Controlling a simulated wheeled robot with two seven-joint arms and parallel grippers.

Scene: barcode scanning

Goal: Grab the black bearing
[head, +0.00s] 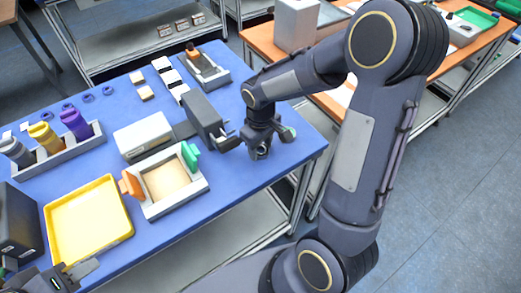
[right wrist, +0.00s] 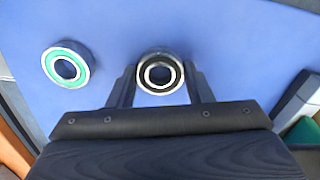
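The black bearing (right wrist: 160,73), a dark ring with a bright metal inner rim, lies between the fingertips of my right gripper (right wrist: 160,88) in the right wrist view. The fingers straddle it with no clear gap, but I cannot tell whether they press on it. In the head view my right gripper (head: 260,148) points down at the right part of the blue table. My left gripper (head: 74,270) is at the lower left, partly cut off, and its finger opening is unclear.
A green-ringed bearing (right wrist: 66,64) lies left of the black one. In the head view a dark grey device (head: 202,115) stands close left of my right gripper. A framed box (head: 166,181), a yellow tray (head: 88,222) and a bottle rack (head: 55,153) stand further left.

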